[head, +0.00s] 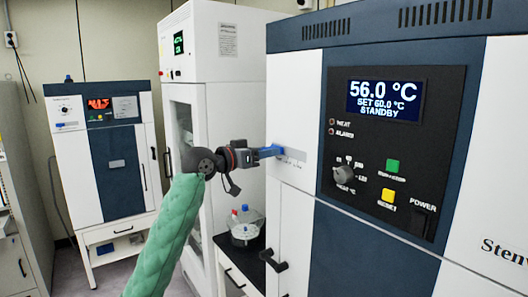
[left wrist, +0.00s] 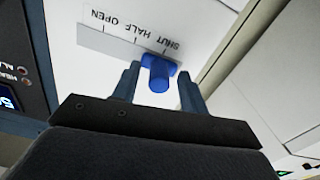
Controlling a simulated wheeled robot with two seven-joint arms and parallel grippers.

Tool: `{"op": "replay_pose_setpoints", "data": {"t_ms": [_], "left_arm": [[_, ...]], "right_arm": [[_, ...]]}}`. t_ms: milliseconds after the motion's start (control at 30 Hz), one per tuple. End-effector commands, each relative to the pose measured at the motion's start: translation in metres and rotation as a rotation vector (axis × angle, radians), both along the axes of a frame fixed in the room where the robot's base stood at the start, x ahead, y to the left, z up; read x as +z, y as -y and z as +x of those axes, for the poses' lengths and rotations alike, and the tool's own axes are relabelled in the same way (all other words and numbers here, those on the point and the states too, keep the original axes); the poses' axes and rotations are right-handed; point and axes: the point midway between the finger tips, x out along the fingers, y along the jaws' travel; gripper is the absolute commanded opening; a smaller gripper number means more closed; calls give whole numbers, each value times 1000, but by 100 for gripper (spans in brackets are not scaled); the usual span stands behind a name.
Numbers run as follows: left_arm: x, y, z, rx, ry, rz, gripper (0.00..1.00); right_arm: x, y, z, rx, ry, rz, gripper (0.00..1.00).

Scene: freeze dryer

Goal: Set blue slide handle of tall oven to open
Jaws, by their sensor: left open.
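The blue slide handle (left wrist: 159,82) sits at the SHUT end of its white label plate (left wrist: 120,30), which reads OPEN, HALF and SHUT. The plate is on the white front panel of the large oven (head: 295,90) at the right of the head view, where the plate (head: 292,155) shows beside my gripper. My left gripper (left wrist: 157,90) is open, with one finger on each side of the handle's knob and small gaps visible. In the head view, my left gripper (head: 268,152) hides most of the handle. My right gripper is not in view.
The oven's control panel (head: 395,140) reads 56.0 °C, STANDBY. A black door handle (head: 273,261) juts out below my gripper. A tall white cabinet (head: 225,80) stands behind my arm, with a clear vessel (head: 246,232) on a low bench. A smaller oven (head: 118,160) stands at left.

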Motion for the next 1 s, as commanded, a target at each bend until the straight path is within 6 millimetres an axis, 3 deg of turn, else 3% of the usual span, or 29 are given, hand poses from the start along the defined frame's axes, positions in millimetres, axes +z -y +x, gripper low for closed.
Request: {"op": "replay_pose_setpoints", "data": {"t_ms": [67,300,533,800,1000], "left_arm": [[0,0,0,0,0,0,43],[0,0,0,0,0,0,0],[0,4,-6,-1,2,1,0],[0,38,-53,-2,3,2,0],[0,50,-69,-1,0,1,0]], "right_arm": [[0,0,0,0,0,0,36],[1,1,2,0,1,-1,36],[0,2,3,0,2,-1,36],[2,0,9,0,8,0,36],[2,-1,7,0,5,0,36]]}}
